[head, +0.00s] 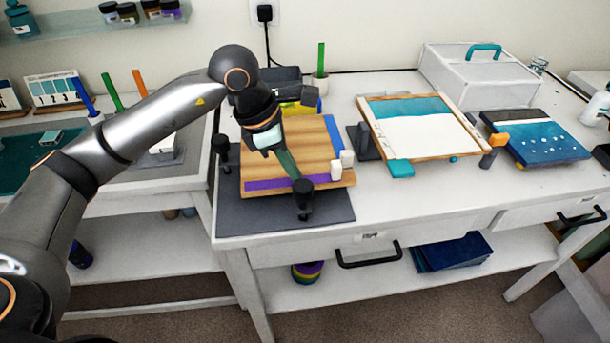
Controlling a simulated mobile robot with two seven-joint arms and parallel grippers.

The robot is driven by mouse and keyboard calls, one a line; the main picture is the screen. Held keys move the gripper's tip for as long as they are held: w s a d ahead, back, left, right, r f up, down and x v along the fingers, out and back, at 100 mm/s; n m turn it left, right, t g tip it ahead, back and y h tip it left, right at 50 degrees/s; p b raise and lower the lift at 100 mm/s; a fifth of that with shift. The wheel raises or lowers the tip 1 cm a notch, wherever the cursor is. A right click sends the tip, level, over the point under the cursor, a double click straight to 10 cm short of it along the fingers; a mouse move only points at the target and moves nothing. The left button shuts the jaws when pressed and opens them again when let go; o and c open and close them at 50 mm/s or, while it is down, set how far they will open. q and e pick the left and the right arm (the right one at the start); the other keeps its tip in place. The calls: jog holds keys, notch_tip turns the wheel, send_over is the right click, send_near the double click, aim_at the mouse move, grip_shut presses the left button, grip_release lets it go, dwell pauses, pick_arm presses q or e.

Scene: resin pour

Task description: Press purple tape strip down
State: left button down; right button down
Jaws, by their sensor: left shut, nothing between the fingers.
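The purple tape strip (266,184) lies along the front edge of a wooden board (262,163). Its right part is partly hidden behind a black clamp knob. My left gripper (295,176) reaches down over the board from the left arm. It is shut and empty, and its greenish fingers point down at the right part of the strip. I cannot tell whether the tips touch the tape. My right gripper is not in view.
The board sits on a dark grey mat (310,212). Black clamps stand at its left (221,152) and front (303,197). A teal-and-white panel (425,133) lies farther right.

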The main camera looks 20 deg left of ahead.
aim_at(319, 178)
pick_arm(q)
jog(key=shift+w+d+r, duration=0.15)
jog(key=shift+w+d, duration=0.35)
jog(key=shift+d, duration=0.25)
jog(key=shift+w+d, duration=0.1)
jog(key=shift+d, duration=0.05)
jog(key=shift+w+d, duration=0.45)
jog(key=shift+d, duration=0.3)
jog(key=shift+r+p, duration=1.65)
jog(key=shift+r, duration=0.75)
jog(key=shift+f, duration=0.1)
